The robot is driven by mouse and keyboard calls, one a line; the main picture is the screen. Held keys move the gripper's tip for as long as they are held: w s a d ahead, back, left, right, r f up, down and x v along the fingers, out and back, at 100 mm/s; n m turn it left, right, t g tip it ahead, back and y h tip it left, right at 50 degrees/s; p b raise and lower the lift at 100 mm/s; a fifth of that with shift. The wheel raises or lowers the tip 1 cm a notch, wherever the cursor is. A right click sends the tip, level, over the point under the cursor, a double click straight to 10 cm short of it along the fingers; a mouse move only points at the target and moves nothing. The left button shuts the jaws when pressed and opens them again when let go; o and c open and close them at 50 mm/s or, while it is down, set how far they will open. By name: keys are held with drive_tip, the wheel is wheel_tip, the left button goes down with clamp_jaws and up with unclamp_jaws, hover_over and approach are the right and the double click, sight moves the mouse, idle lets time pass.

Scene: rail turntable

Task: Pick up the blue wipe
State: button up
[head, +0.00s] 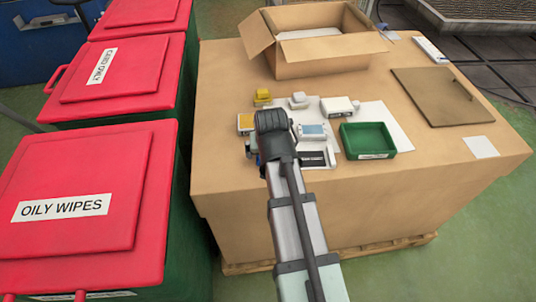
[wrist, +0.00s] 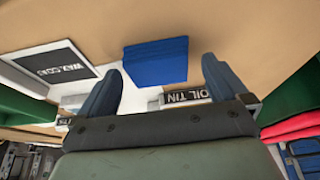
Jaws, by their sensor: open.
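The blue wipe (wrist: 156,62) is a flat, folded dark-blue piece, seen in the wrist view on the tan surface. My gripper (wrist: 161,68) is open, one dark finger to each side of the wipe's line in that view, with nothing held. The wipe shows between and slightly beyond the fingertips; I cannot tell the height left between them. In the head view my gripper (head: 272,124) is over the near part of the cardboard-coloured table, and my arm covers what is under it. I cannot pick out the wipe surely there.
Around my gripper stand a green tray (head: 368,140), a yellow item (head: 262,97) and small white boxes (head: 338,106). An open carton (head: 305,50) is behind. Red-lidded bins, one marked OILY WIPES (head: 75,175), stand left. A brown board (head: 440,96) lies right.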

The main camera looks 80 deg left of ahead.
drive_tip(key=shift+a+f, duration=0.15)
drive_tip(key=shift+f, duration=0.25)
drive_tip(key=c, duration=1)
